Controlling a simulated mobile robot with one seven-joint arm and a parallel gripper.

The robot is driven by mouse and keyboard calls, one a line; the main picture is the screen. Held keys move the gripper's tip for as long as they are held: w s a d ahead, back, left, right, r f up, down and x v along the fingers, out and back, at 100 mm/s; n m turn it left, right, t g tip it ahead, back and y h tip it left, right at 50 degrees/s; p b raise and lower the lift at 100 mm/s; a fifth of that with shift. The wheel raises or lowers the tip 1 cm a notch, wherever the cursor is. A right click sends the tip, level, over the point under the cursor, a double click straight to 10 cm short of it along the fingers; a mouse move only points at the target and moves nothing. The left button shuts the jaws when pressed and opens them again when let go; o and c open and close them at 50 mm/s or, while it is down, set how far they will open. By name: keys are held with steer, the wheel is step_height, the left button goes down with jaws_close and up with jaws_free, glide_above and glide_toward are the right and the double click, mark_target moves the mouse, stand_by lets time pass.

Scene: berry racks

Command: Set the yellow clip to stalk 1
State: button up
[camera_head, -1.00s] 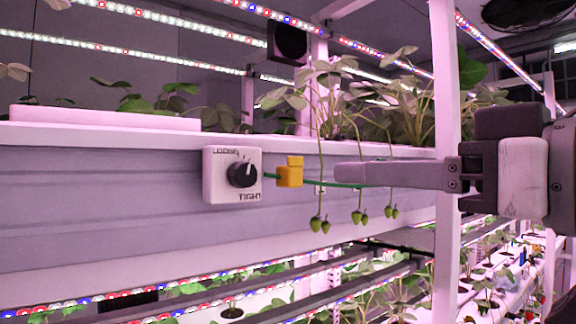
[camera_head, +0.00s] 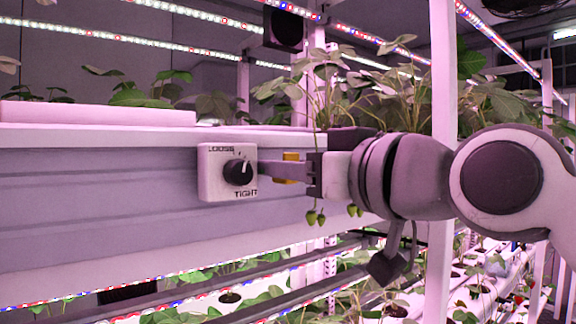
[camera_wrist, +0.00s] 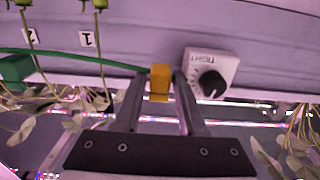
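The yellow clip (camera_head: 291,157) sits on a green line in front of the shelf's side, right of the dial box; one finger of my gripper (camera_head: 268,170) covers its middle. In the wrist view, which is upside down, the clip (camera_wrist: 160,84) lies between the two fingertips of my gripper (camera_wrist: 161,76), with a narrow gap on each side. The gripper looks open around it. Stalk 1 (camera_wrist: 101,50) hangs by the label "1" (camera_wrist: 87,39), left of the clip in that view. In the head view my gripper hides the labels.
The dial box (camera_head: 207,175), marked LOOSE and TIGHT, is close beside my fingertips; its black knob (camera_wrist: 211,84) shows in the wrist view. A second stalk (camera_wrist: 27,20) hangs by label "2" (camera_wrist: 28,34). A white rack post (camera_head: 442,110) stands near my arm.

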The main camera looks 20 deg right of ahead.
jaws_close()
stand_by(1.3)
